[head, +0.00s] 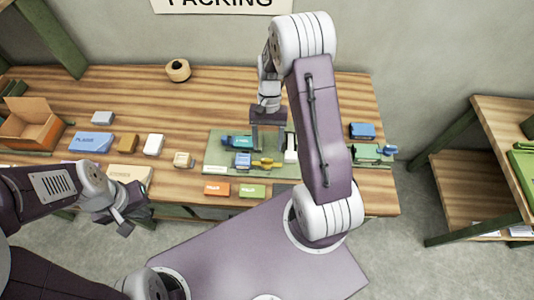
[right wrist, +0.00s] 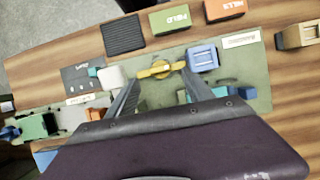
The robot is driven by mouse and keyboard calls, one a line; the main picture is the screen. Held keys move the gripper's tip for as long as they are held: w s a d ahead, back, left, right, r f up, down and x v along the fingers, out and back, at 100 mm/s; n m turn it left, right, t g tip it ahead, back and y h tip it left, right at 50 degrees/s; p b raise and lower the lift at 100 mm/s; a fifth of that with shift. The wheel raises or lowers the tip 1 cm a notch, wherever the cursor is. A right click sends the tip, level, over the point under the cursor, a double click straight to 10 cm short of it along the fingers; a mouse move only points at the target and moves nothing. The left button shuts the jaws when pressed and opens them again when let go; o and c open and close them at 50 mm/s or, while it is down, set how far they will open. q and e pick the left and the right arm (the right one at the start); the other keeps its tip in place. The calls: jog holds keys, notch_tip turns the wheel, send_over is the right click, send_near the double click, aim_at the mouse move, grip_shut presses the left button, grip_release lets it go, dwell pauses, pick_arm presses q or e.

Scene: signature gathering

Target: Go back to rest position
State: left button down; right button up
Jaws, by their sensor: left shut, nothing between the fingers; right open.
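My right gripper (head: 268,143) hangs over the green mat (head: 214,160) on the wooden table, with its arm reaching forward. It is open. In the right wrist view, the fingers of my right gripper (right wrist: 160,76) are spread. A yellow piece (right wrist: 160,69) lies near and between their tips, not clasped; whether they touch it I cannot tell. My left gripper (head: 130,218) is shut and empty, low at the left, in front of the table's near edge and apart from the boxes.
On the mat are a blue block (head: 243,160), a teal piece (head: 237,142) and a white block (head: 290,150). Orange (head: 216,189) and green (head: 252,191) boxes lie before it. An open carton (head: 30,125) stands left. Shelving (head: 480,180) is at right.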

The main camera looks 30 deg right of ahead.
jog(key=shift+v, duration=1.75)
